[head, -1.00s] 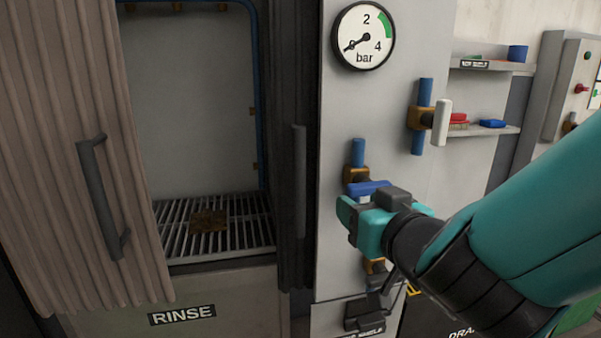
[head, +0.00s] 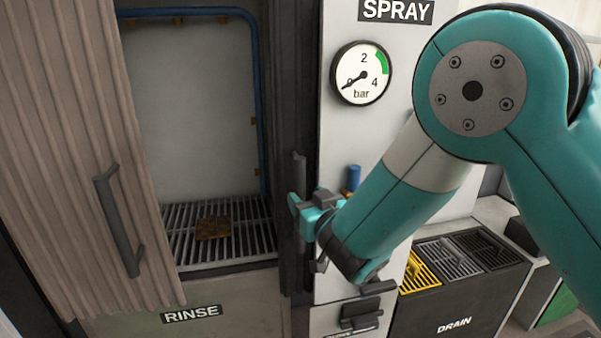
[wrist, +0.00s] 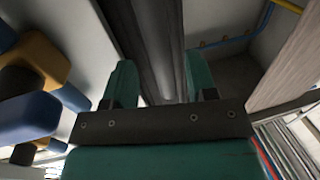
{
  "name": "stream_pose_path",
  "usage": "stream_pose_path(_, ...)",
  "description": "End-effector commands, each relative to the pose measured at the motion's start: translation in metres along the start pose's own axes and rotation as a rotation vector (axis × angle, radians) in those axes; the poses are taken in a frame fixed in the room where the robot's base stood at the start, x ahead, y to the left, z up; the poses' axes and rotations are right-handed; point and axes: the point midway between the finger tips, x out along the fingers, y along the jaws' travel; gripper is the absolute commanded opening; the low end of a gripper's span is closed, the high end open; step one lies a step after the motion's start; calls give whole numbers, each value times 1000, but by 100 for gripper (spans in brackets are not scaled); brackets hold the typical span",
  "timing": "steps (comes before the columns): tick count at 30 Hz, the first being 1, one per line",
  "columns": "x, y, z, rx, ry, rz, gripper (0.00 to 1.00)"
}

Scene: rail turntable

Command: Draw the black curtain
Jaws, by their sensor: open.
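The black curtain (head: 286,90) is bunched into a narrow strip at the right side of the rinse booth opening. Its upright dark grey handle (head: 299,165) stands on its right part. My gripper (head: 298,203) is open at the lower part of this handle. In the wrist view a dark upright bar (wrist: 158,45), apparently the handle, runs between the two teal fingers of my gripper (wrist: 161,82), with space on both sides. The head view does not show whether the fingers touch it.
A brown pleated curtain (head: 70,130) with its own handle (head: 120,225) covers the booth's left side. A brown block (head: 213,228) lies on the booth grate (head: 180,250). The spray panel with a gauge (head: 361,73) and a blue valve pipe (head: 353,178) stands close right. The drain unit (head: 450,305) is lower right.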

Motion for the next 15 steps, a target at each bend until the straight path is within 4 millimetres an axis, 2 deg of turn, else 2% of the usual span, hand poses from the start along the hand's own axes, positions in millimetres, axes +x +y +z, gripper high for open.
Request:
stream_pose_path(1,8,1,-6,0,-1,2,52)
stream_pose_path(6,30,1,-3,1,-1,2,52)
stream_pose_path(15,41,0,0,0,0,0,52)
